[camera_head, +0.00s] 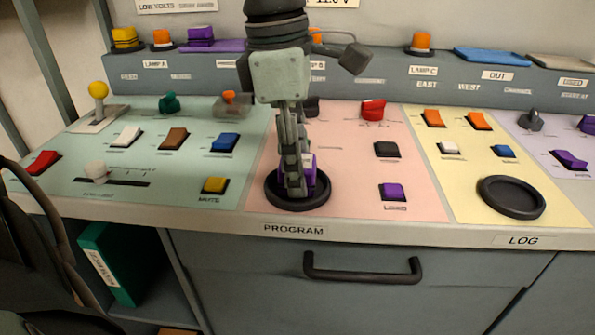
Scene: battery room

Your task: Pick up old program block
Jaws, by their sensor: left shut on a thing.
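A purple block (310,174) stands in the round dark PROGRAM holder (297,201) at the front of the pink panel. My left gripper (297,185) points straight down over the holder and is shut on the block. Its fingers hide most of the block, so I cannot tell whether the block still touches the holder's floor. My right gripper is not in view.
Rocker switches and knobs cover the panels around the holder, including a purple switch (393,191) to the right. A round LOG holder (511,197) on the yellow panel is empty. A drawer handle (362,269) sticks out below.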

